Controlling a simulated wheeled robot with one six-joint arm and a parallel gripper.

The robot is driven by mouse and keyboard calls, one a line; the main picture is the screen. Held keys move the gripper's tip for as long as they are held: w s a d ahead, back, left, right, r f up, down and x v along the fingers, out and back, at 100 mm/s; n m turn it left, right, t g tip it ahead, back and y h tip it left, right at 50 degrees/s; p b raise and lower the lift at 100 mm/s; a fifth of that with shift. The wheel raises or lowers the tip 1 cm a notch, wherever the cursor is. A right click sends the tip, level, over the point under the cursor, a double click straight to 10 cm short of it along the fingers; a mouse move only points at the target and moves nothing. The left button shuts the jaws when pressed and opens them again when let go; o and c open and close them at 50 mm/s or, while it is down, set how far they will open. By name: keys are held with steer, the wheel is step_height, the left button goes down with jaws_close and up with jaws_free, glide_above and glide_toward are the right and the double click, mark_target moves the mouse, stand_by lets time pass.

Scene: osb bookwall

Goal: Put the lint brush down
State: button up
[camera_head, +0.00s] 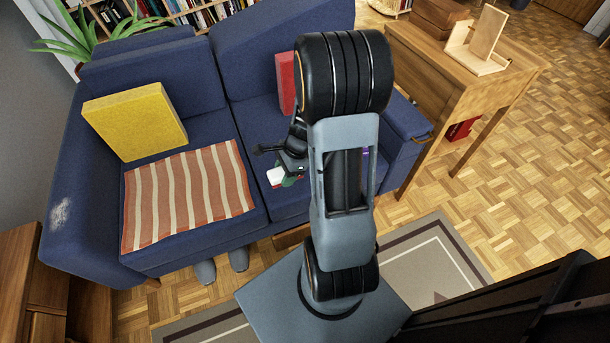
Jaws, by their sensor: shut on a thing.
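My gripper (287,163) is over the right seat of the blue sofa, partly hidden behind my arm. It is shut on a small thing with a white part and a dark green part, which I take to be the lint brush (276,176). Only its end shows below the fingers, so its full shape is hidden. I cannot tell whether it touches the seat. The sofa (262,128) has a pale patch of lint (60,212) on its left arm.
A yellow cushion (135,120) and a striped cloth (187,194) lie on the left seat. A red cushion (286,82) is behind my arm. A wooden side table (432,67) stands right of the sofa. A rug (420,262) lies in front.

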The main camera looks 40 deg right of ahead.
steer(key=shift+m, duration=0.3)
steer(key=w+d+f+b, duration=0.1)
steer(key=w+d+f, duration=0.1)
steer(key=d+f, duration=0.1)
steer(key=w+d+f+b, duration=0.2)
steer(key=d+f, duration=0.1)
steer(key=d, duration=0.1)
steer(key=w+d+f+b, duration=0.1)
steer(key=d+f, duration=0.2)
steer(key=d, duration=0.1)
steer(key=shift+w+d+b, duration=0.1)
steer(key=shift+w+b, duration=0.25)
steer(key=shift+w, duration=0.05)
steer(key=shift+w+d+f, duration=0.15)
steer(key=shift+d+f, duration=0.1)
steer(key=shift+f, duration=0.15)
steer(key=shift+w+d+f+b, duration=0.15)
steer(key=shift+f+b, duration=0.95)
steer(key=shift+f, duration=0.55)
steer(key=shift+f, duration=0.15)
steer(key=o, duration=0.9)
